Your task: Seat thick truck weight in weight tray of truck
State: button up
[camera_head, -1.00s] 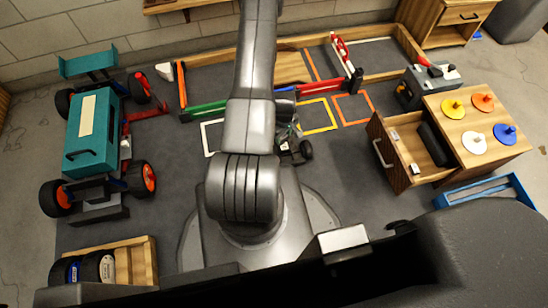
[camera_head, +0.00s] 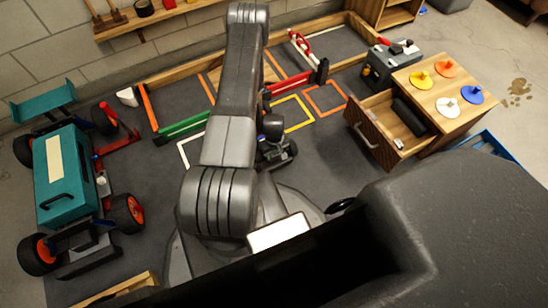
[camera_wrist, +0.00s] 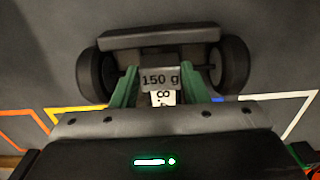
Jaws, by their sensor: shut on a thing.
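My gripper (camera_wrist: 161,80), with green fingers, is shut on a grey weight (camera_wrist: 159,79) marked "150 g" in the wrist view. Beyond the fingers in that view is the small dark truck (camera_wrist: 160,38), with a black wheel on each side and a crossbar at the far end. The weight overlaps the truck's middle in the picture; I cannot tell whether it touches the tray, which is hidden. In the head view the truck (camera_head: 277,152) stands on the grey mat just right of my arm. My gripper is not clearly visible there.
A large teal truck (camera_head: 66,175) stands at left. An open wooden drawer (camera_head: 372,132) and a cabinet topped with coloured knobbed discs (camera_head: 425,84) are at right. A grey toolbox (camera_head: 384,70) is behind the drawer. Low wooden rails and coloured floor frames (camera_head: 296,112) surround the truck.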

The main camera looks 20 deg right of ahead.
aim_at(274, 155)
jog(key=shift+f, duration=1.25)
jog(key=shift+f+b, duration=0.2)
jog(key=shift+b, duration=0.25)
jog(key=o, duration=1.1)
jog(key=shift+c, duration=0.2)
jog(key=shift+r, duration=0.2)
notch_tip(274, 155, up, 12)
jog(key=p, duration=0.4)
jog(key=shift+p, duration=0.3)
